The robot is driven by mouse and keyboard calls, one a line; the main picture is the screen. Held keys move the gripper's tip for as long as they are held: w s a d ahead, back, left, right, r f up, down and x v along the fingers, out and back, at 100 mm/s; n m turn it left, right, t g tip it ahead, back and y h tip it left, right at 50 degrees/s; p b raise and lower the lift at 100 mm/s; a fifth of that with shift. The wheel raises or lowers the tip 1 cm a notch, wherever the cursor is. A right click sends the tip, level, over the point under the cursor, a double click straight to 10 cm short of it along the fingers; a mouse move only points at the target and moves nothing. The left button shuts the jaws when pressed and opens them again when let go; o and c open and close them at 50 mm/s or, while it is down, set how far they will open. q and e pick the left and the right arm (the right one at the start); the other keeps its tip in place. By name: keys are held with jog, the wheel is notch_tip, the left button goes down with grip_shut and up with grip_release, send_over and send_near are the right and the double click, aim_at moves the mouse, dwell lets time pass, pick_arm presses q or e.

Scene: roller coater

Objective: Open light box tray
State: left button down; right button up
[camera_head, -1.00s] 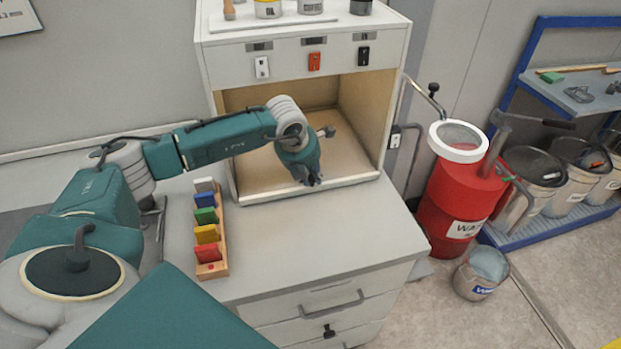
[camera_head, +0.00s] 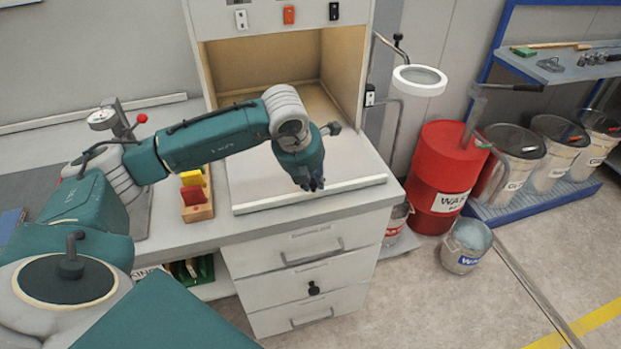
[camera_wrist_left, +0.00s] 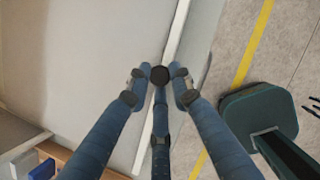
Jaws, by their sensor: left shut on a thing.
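The light box (camera_head: 212,75) is a white cabinet with a wood-coloured inside on the counter. Its pale flat tray (camera_head: 250,178) sticks out of the opening toward the counter's front edge, with a raised white front lip. My left gripper (camera_head: 312,186) points down at the middle of this lip, its fingertips close together. In the left wrist view the fingers (camera_wrist_left: 160,76) close around a dark round knob (camera_wrist_left: 160,73) by the tray's lip, and the tray (camera_wrist_left: 90,60) spreads to the left. The arm and hand hide part of the tray. My right gripper is not in view.
A wooden rack with coloured blocks (camera_head: 199,212) stands left of the tray, partly behind my arm. Drawers (camera_head: 300,250) are below. A red waste drum (camera_head: 440,170), a ring on a stand (camera_head: 419,80) and a bucket (camera_head: 466,247) stand to the right.

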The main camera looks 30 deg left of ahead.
pick_arm(q)
jog(key=shift+w+r, duration=0.15)
jog(key=shift+r, duration=0.05)
jog(key=c, duration=1.5)
grip_release()
jog(key=shift+c, duration=0.2)
jog(key=shift+d, duration=0.1)
jog(key=v, duration=1.2)
